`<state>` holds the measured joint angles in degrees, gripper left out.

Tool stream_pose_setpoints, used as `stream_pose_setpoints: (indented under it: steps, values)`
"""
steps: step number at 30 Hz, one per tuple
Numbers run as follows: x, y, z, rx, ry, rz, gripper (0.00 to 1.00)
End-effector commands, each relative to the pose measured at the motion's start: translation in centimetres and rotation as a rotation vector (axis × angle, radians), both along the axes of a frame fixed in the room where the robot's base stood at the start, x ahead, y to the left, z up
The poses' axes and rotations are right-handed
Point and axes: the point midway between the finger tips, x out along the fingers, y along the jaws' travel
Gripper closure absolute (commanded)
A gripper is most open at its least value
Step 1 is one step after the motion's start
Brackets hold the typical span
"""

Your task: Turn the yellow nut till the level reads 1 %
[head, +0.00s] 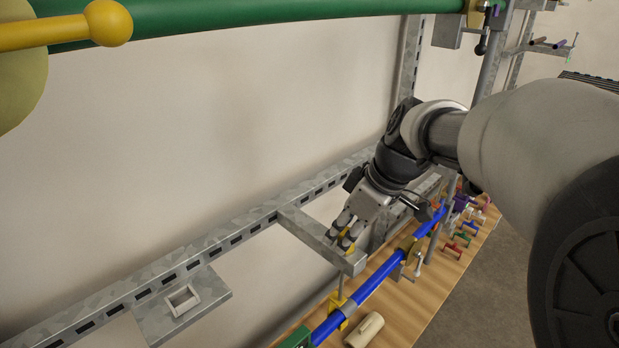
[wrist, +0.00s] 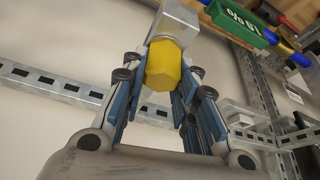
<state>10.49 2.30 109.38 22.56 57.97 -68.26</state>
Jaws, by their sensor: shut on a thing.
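The yellow nut (wrist: 163,68) sits between my gripper's fingers (wrist: 160,85) in the wrist view, under the end of a grey metal bracket (wrist: 176,22). My gripper (head: 343,241) is shut on it, with blue finger pads on both sides. In the head view only a bit of the nut (head: 349,236) shows between the fingers. A green level display (wrist: 236,22) is upside down at the top of the wrist view and seems to read 10 %. Only its edge (head: 296,339) shows at the bottom of the head view.
A grey bracket arm (head: 318,241) juts from the slotted wall rail (head: 235,233) beside my gripper. A blue pipe (head: 375,280) in yellow clamps runs below over a wooden board (head: 432,302). A cream cylinder (head: 365,330) and several coloured handles (head: 462,238) are on the board.

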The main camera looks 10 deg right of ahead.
Motion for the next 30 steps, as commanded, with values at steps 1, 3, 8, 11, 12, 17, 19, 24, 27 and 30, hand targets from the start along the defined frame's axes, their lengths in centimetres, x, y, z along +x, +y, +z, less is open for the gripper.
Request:
stream_pose_setpoints:
  steps: [1,3,8,11,12,17,19,24,27,30]
  values:
    - [-0.02,-0.04,-0.06,0.000,0.001,0.009,0.97]
    - [-0.03,-0.04,-0.04,-0.001,0.002,0.017,0.97]
    - [-0.03,-0.04,-0.01,-0.002,0.001,0.024,0.97]
    - [-0.03,-0.04,-0.01,-0.002,0.001,0.024,0.97]
    - [-0.04,-0.04,-0.01,-0.002,0.001,0.024,0.97]
    - [-0.03,-0.05,-0.02,-0.002,0.001,0.024,0.71]
    - [-0.03,-0.03,-0.02,-0.002,0.001,0.024,0.66]
    - [-0.02,-0.03,-0.02,-0.001,0.002,0.023,0.55]
    - [-0.02,-0.03,-0.02,-0.001,0.002,0.023,0.53]
    - [-0.02,-0.02,-0.01,-0.001,0.001,0.023,0.53]
